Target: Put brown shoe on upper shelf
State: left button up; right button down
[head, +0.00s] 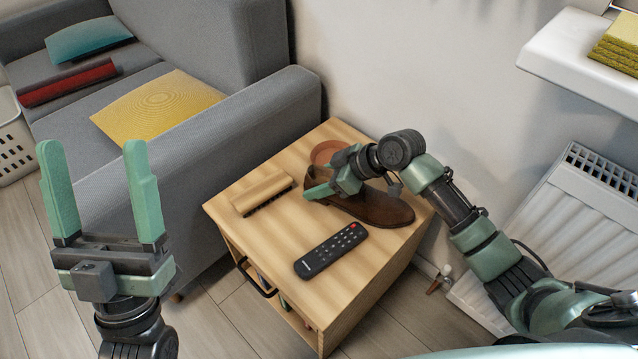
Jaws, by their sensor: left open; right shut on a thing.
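The brown shoe (378,207) is on the top of a small wooden cabinet (346,279), with its toe toward the right. My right gripper (318,190) is at the shoe's heel end and shut on it; the gripper and wrist hide part of the shoe's opening. I cannot tell whether the shoe is lifted off the top. My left gripper (105,193) is open and empty, pointing up at the left, in front of the sofa.
A black remote (331,250), a wooden brush (262,191) and a round terracotta dish (326,152) share the cabinet top. A grey sofa (270,115) stands behind left.

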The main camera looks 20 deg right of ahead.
jog(key=c, duration=0.8)
grip_release()
jog(key=shift+c, duration=0.2)
